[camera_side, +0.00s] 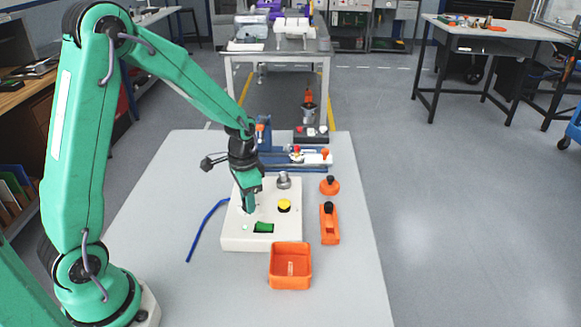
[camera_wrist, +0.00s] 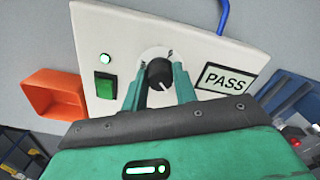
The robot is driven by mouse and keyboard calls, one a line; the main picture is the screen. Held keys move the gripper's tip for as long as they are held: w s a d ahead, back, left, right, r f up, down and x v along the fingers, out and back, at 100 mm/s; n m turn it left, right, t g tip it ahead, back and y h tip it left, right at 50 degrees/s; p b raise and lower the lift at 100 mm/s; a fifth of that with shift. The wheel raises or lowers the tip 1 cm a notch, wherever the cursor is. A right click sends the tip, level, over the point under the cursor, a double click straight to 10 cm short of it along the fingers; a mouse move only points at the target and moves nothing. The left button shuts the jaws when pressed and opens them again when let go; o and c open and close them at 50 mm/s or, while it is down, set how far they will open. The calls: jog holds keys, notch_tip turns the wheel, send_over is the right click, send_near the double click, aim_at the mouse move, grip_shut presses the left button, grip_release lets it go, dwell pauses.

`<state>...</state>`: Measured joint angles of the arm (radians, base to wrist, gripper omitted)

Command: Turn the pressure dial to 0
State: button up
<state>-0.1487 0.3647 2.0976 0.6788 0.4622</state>
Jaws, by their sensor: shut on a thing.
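The pressure dial (camera_wrist: 160,73) is a black round knob on a pale disc, set in a white panel (camera_wrist: 200,30). A small white mark on the knob points down in the wrist view, toward my gripper's body. No readable numbers show around it. My gripper (camera_wrist: 158,66) has its two green fingers on either side of the knob, shut on it. In the side view my gripper (camera_side: 248,207) reaches down onto the white housing (camera_side: 234,239) and hides the dial.
The panel has a lit green lamp (camera_wrist: 105,59), a green switch (camera_wrist: 106,85) and a display reading PASS (camera_wrist: 224,79). A yellow button (camera_side: 284,205) and silver knob (camera_side: 283,180) are nearby. An orange bin (camera_side: 290,285) stands in front. A blue cable (camera_side: 203,228) lies left.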

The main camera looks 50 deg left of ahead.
jog(key=shift+m, duration=1.4)
jog(key=o, duration=1)
jog(key=shift+c, duration=0.2)
jog(key=shift+r, duration=0.1)
jog(key=shift+r, duration=3.85)
